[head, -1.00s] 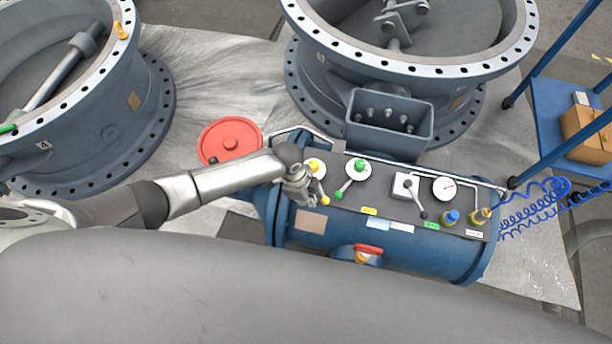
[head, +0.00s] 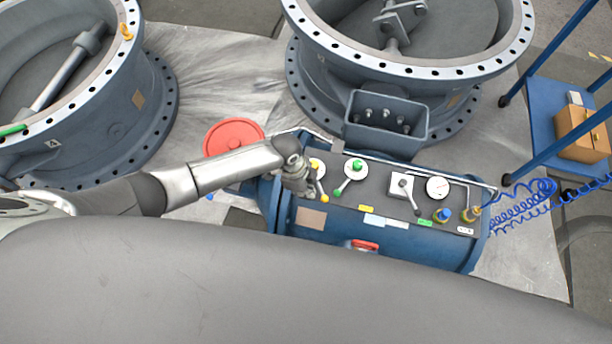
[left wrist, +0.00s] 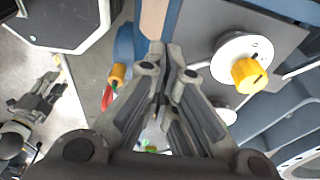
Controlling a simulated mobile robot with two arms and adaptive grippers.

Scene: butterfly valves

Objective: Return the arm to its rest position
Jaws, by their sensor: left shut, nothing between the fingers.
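My left arm (head: 220,172) reaches in from the left, over the left end of the blue control unit (head: 400,245). My left gripper (head: 303,192) points down beside the yellow-knobbed lever (head: 322,198), and I cannot tell in the head view whether they touch. In the left wrist view the fingers of my left gripper (left wrist: 165,62) are together and empty. A yellow knob on a white disc (left wrist: 248,74) stands to their right, apart from them. Another gripper, seemingly my right one (left wrist: 40,98), shows small at the left of that view; its jaw state is unclear.
The panel carries a green-knobbed lever (head: 356,166), a grey lever (head: 404,184) and a gauge (head: 438,187). Large flanged valves (head: 390,72) stand behind. A red disc (head: 232,136) lies behind my arm. A blue cart (head: 545,115) and coiled blue hoses (head: 525,203) are at the right.

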